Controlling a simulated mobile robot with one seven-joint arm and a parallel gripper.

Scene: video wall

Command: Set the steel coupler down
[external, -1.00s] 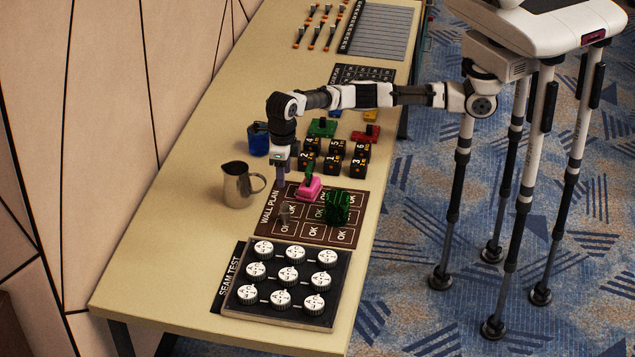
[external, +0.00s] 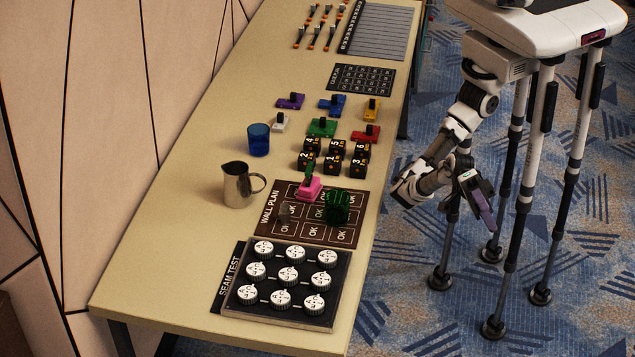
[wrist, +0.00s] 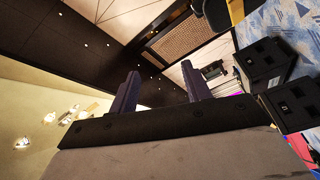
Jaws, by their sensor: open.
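A small grey piece (external: 285,212), probably the steel coupler, stands on the left side of the brown WALL PLAN board (external: 268,232); it is too small and dark to make out well. A pink block (external: 309,190) and a dark green see-through piece (external: 338,208) are on the same board. My gripper (external: 484,208) is off the table's right side, above the carpet and well apart from the board. In the wrist view its two fingers (wrist: 158,82) are spread with nothing between them.
A steel jug (external: 238,186) and a blue cup (external: 258,140) stand left of the board. Black numbered cubes (external: 331,162) and coloured blocks (external: 322,127) lie behind it. The SEAM TEST panel (external: 243,312) with white knobs is in front. The table's left strip is clear.

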